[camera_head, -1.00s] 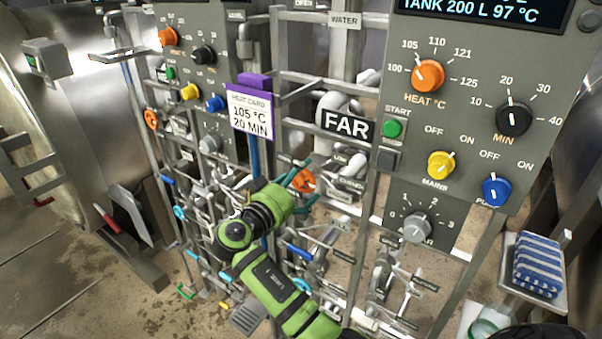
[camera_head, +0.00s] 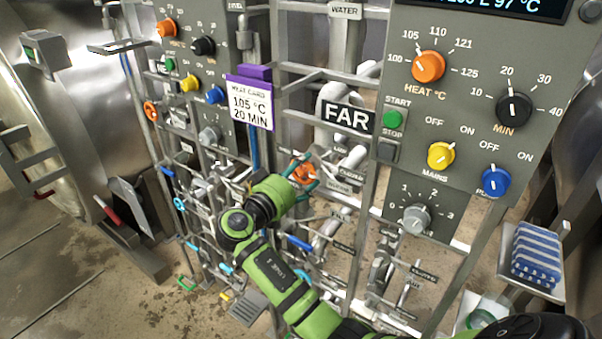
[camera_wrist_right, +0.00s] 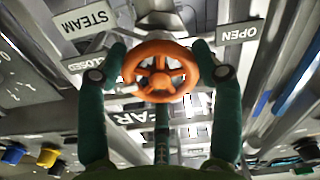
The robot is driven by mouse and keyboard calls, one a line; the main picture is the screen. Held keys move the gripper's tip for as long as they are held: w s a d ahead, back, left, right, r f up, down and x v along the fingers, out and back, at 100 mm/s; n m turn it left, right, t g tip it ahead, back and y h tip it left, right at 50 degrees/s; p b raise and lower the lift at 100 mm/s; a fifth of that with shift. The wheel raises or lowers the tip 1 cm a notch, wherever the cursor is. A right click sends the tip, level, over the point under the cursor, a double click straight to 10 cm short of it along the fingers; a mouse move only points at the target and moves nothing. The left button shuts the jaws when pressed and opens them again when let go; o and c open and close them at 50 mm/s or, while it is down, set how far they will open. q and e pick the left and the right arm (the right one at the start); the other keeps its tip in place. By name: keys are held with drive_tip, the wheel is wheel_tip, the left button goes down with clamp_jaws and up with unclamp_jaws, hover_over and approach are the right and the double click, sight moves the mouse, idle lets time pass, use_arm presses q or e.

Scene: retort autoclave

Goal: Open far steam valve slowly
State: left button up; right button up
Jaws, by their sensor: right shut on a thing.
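The far steam valve is an orange handwheel (camera_head: 304,172) below and left of the FAR sign (camera_head: 347,117). In the right wrist view the orange handwheel (camera_wrist_right: 160,72) sits between my fingers, near a STEAM label (camera_wrist_right: 88,22), an OPEN label (camera_wrist_right: 240,33) and a CLOSED label (camera_wrist_right: 88,64). My right gripper (camera_head: 303,178) is shut on the handwheel, with one finger at each side of its rim; it also shows in the right wrist view (camera_wrist_right: 160,75). My left gripper is not in view.
The far control panel (camera_head: 455,150) with several knobs stands at the right. A purple-topped heat card (camera_head: 250,104) hangs left of the wheel. Pipes and small valves crowd around my arm. A striped towel (camera_head: 537,252) lies on a shelf at the right.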

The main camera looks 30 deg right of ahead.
drive_tip(key=n, duration=0.2)
drive_tip(key=r+n, duration=0.1)
drive_tip(key=shift+w+n, duration=0.1)
drive_tip(key=shift+n, duration=2.2)
drive_tip(key=o, duration=1.2)
drive_tip(key=shift+f, duration=0.1)
drive_tip(key=shift+c, duration=0.2)
drive_tip(key=shift+w+f, duration=0.15)
